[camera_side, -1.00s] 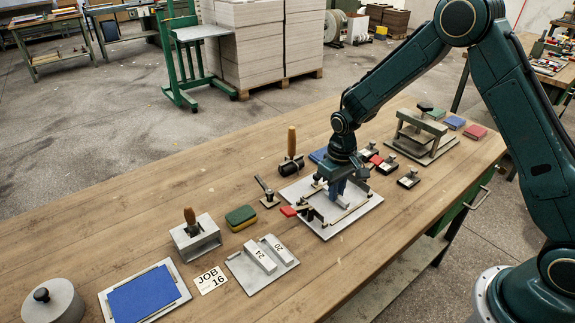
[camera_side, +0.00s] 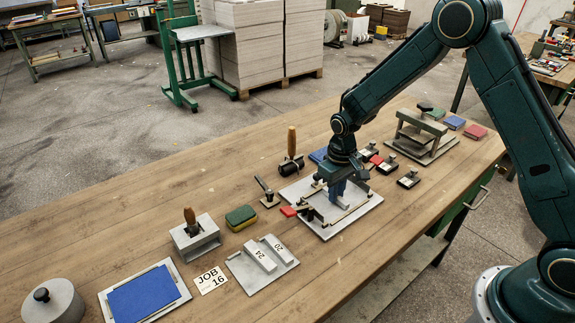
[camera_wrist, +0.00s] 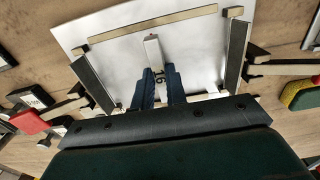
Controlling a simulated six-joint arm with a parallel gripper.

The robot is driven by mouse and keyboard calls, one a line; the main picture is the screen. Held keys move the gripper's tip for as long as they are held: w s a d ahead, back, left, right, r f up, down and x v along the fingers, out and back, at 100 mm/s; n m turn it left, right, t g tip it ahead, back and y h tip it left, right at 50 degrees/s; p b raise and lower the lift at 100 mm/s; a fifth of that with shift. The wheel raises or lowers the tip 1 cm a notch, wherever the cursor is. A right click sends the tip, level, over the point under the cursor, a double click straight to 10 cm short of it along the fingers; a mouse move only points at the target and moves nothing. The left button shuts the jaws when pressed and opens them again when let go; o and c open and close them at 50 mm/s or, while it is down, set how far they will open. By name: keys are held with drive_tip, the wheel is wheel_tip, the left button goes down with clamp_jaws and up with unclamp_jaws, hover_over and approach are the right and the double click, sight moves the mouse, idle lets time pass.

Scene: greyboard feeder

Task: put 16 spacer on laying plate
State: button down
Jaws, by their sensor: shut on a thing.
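The laying plate (camera_side: 298,189) is a pale plate with thin bars along its edges, right of the middle of the table. It also shows in the wrist view (camera_wrist: 205,45). The 16 spacer (camera_wrist: 152,48) is a light narrow block with the number 16 on it. My gripper (camera_wrist: 161,72) has its blue fingers on both sides of it, shut on it. In the side view my gripper (camera_side: 337,190) is low over the plate and largely hides the spacer. I cannot tell if the spacer touches the plate.
A tray (camera_side: 238,264) holds the 24 spacer (camera_side: 259,256) and the 20 spacer (camera_side: 277,247). A JOB 16 card (camera_side: 211,280) lies beside it. A green and yellow sponge (camera_side: 241,217), a roller (camera_side: 291,164) and several small black blocks stand around the plate. The table's front middle is clear.

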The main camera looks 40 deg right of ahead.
idle(0.4)
drive_tip(key=c, duration=1.3)
unclamp_jaws()
drive_tip(key=shift+c, duration=0.2)
wheel_tip(320, 180, up, 14)
drive_tip(key=s+r+t, duration=0.3)
drive_tip(key=s+r, duration=1)
drive_tip(key=s, duration=0.1)
drive_tip(key=s+t, duration=0.2)
drive_tip(key=s, duration=1.1)
drive_tip(key=shift+s+r+t, duration=0.3)
drive_tip(key=shift+r, duration=0.1)
